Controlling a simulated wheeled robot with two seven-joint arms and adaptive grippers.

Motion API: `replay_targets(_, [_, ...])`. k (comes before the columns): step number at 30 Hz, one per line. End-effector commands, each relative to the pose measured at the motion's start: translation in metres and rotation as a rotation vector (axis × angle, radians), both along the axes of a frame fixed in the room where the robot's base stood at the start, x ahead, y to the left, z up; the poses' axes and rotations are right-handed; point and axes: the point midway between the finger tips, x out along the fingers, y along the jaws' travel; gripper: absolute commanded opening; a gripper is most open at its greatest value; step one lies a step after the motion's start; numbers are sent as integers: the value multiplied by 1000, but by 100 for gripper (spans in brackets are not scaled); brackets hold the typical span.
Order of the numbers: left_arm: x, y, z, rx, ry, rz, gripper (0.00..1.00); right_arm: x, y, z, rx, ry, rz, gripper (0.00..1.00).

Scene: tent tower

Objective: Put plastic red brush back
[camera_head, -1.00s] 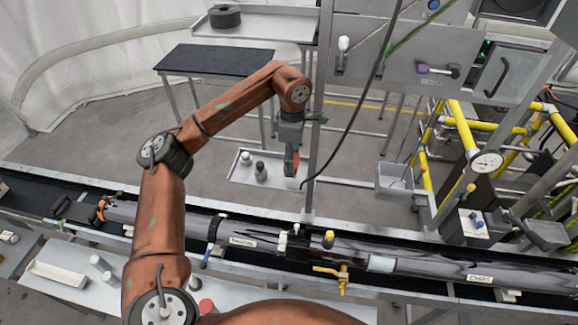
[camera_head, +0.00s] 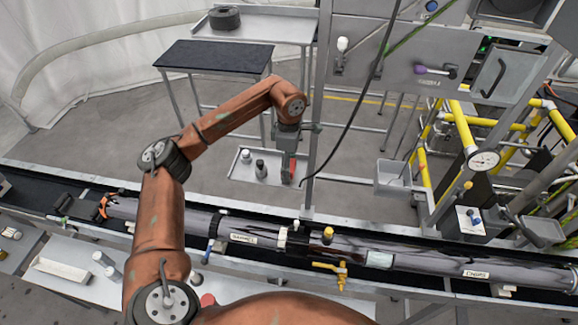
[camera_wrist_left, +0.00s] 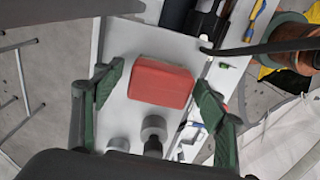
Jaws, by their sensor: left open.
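A red block-shaped thing, which I take to be the plastic red brush (camera_wrist_left: 160,82), shows between my left gripper's fingers (camera_wrist_left: 160,92) in the left wrist view. Narrow gaps show beside it, and the green-sided fingers are open. My right gripper is not in view.
The low white tray (camera_head: 236,168) holds small grey and white canisters (camera_head: 260,168). A metal post (camera_head: 314,120) and a hanging black cable (camera_head: 345,135) are just right of the gripper. A conveyor with a long pipe (camera_head: 420,262) crosses in front. A dark-topped table (camera_head: 214,57) stands behind.

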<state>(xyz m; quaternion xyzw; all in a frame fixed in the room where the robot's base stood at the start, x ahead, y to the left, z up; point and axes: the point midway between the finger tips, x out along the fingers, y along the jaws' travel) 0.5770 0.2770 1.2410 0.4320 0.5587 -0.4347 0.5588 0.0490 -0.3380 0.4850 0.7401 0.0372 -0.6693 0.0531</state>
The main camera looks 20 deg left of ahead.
Motion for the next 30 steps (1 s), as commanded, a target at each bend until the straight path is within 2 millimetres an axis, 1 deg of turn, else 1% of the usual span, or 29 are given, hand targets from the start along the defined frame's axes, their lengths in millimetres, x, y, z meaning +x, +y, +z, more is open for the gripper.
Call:
replay_targets(6, [0,0,2,0,-1,0,66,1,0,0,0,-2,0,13])
replay_targets(8, [1,0,5,0,-2,1,66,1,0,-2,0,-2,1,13])
replay_targets(10, [1,0,12,0,-5,1,66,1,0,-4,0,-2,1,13])
replay_targets(14, [2,0,35,0,-6,0,66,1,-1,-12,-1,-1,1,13])
replay_targets(21, [1,0,86,0,-4,1,66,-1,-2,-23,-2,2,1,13])
replay_targets(24, [1,1,102,1,-4,1,66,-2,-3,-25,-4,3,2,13])
replay_targets(27, [1,0,113,0,-2,0,66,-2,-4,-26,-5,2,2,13])
replay_targets(30, [1,1,119,0,-2,1,66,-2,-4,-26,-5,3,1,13])
